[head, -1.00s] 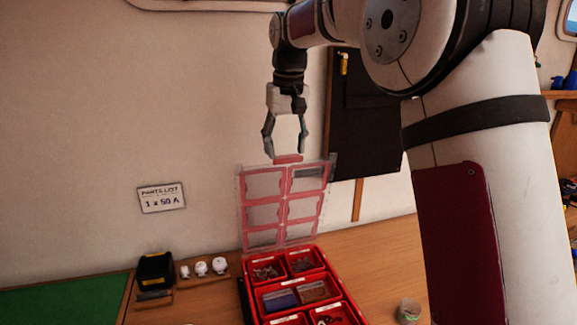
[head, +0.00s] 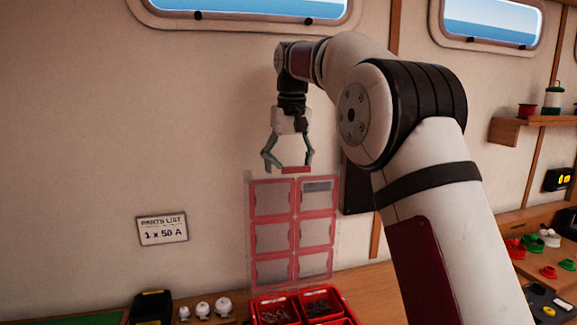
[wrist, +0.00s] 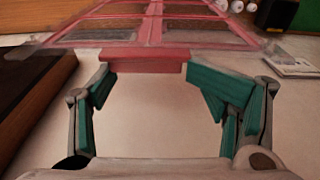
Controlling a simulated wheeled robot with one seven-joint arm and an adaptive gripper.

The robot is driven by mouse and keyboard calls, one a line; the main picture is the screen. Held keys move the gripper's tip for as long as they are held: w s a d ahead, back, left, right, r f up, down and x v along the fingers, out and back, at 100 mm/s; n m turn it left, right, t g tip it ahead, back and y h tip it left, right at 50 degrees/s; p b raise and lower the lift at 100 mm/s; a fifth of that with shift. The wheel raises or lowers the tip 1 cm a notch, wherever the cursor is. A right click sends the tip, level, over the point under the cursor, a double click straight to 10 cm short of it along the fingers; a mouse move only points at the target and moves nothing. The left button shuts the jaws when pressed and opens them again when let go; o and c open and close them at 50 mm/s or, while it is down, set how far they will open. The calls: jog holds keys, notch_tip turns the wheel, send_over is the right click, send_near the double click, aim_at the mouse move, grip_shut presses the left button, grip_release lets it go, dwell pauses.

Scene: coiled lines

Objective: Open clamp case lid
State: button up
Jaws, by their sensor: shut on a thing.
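The clamp case (head: 302,312) is red, with compartments of small parts; only its back part shows at the bottom of the head view. Its lid (head: 294,222), clear with red frames, stands up nearly vertical from the back of the case. A red tab (head: 296,169) is on the lid's top edge. My gripper (head: 288,164) points down at the top of the lid, with its fingers shut on the tab. The wrist view shows the red tab (wrist: 145,60) between the green finger pads, with the lid (wrist: 155,30) beyond it. The case front is out of view.
A parts list card (head: 162,230) hangs on the wall to the left. A black box (head: 152,307) and several white knobs (head: 203,311) stand left of the case. A shelf (head: 530,128) and red and green parts (head: 530,243) are at the right. The wall is behind the lid.

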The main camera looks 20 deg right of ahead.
jog(key=shift+d+f, duration=0.3)
jog(key=shift+d, duration=0.05)
jog(key=o, duration=1.2)
jog(key=shift+r, duration=0.25)
jog(key=r, duration=0.6)
jog(key=shift+s+a+r, duration=0.2)
jog(key=shift+s, duration=0.1)
jog(key=shift+s+r, duration=0.15)
jog(key=shift+r, duration=0.3)
